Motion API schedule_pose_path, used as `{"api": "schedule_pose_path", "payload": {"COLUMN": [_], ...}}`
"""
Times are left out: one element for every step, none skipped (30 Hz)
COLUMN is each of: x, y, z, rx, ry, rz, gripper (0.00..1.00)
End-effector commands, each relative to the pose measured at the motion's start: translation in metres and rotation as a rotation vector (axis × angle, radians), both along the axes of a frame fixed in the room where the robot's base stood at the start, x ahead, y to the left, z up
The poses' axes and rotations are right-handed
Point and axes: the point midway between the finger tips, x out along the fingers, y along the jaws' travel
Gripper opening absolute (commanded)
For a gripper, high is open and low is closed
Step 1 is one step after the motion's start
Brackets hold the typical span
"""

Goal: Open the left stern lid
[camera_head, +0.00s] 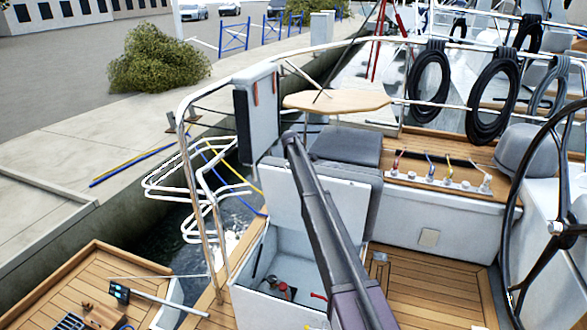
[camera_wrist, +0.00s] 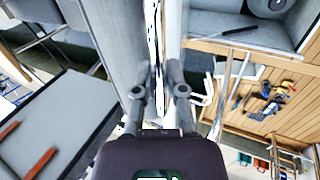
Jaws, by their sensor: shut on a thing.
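The left stern lid (camera_head: 318,197) stands raised, about upright, in the head view. Its white underside faces the camera and grey padding shows behind it. The locker (camera_head: 262,262) below it is open, with red-handled fittings (camera_head: 283,287) inside. My gripper (camera_head: 290,140) is at the lid's upper left edge. In the wrist view my gripper (camera_wrist: 160,74) has its two fingers on either side of the lid's narrow edge (camera_wrist: 172,30), shut on it. The exact contact is hard to make out.
A steel rail (camera_head: 190,170) and a hanging grey pad (camera_head: 257,110) stand close on the left. Teak floor (camera_head: 430,285) and a steering wheel (camera_head: 550,230) are on the right.

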Motion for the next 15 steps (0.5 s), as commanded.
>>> {"api": "schedule_pose_path", "payload": {"x": [-0.0011,-0.0012,-0.0015,-0.0016,-0.0018,-0.0020,-0.0021,-0.0021,-0.0022,-0.0023,-0.0022,-0.0023,-0.0023,-0.0023,-0.0023], "y": [0.0003,0.0008,0.0016,0.0021,0.0026,0.0031,0.0034,0.0037,0.0041,0.0043,0.0046,0.0049,0.0051,0.0052,0.0054], "z": [-0.0003,-0.0003,-0.0003,-0.0003,-0.0004,-0.0003,-0.0003,-0.0002,-0.0002,-0.0003,-0.0003,-0.0003,-0.0003,-0.0002,-0.0002], "rx": [-0.001,-0.001,-0.001,-0.002,-0.002,-0.002,-0.002,-0.002,-0.002,-0.003,-0.003,-0.003,-0.002,-0.002,-0.002], "ry": [0.001,0.001,0.001,0.002,0.002,0.002,0.002,0.002,0.002,0.002,0.002,0.002,0.002,0.002,0.002], "rz": [0.000,0.001,0.001,0.002,0.002,0.003,0.003,0.003,0.003,0.004,0.004,0.004,0.005,0.005,0.005], "gripper": [0.00,0.00,0.00,0.00,0.00,0.00,0.24,0.33,0.45,0.51,0.51,0.51,0.51,0.51,0.51]}}
